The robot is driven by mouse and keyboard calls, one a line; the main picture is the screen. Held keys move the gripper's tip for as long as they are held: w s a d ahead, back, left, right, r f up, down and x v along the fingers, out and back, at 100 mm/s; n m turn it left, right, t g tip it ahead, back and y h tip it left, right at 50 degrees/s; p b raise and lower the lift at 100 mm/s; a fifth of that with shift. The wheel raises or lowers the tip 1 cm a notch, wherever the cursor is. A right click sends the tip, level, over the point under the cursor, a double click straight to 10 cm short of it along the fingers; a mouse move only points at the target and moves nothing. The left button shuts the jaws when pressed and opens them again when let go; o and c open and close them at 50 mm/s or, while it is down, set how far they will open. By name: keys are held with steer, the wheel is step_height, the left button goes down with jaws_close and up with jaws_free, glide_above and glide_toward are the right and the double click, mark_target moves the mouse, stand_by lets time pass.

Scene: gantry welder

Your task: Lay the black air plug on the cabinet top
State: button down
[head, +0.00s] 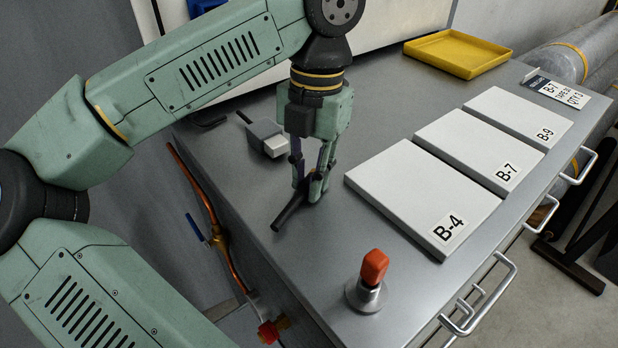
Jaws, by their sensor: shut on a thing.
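The black air plug (289,213) is a dark, slim rod in the head view. My gripper (312,190) points down over the grey cabinet top (330,237), with its fingers shut on the plug. The plug slants out from the fingers toward the lower left. It is at or close above the cabinet top, and I cannot tell whether it touches. Its far end is hidden behind the fingers.
White plates marked B-4 (415,195), B-7 (480,150) and B-9 (520,117) lie to the right. A yellow tray (458,54) stands at the back. A grey block (266,138) is left of my gripper. An orange-topped knob (372,275) stands in front. Copper pipe (205,200) runs along the left side.

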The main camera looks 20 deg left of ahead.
steer(key=shift+f, duration=0.15)
steer(key=c, duration=1.5)
jaws_free()
steer(key=shift+o, duration=0.2)
step_height(320, 180, up, 12)
steer(key=w+p, duration=0.1)
steer(key=p, duration=0.4)
steer(key=shift+w+d+r+p, duration=0.15)
steer(key=shift+w+r+p, duration=0.1)
steer(key=shift+p, duration=0.1)
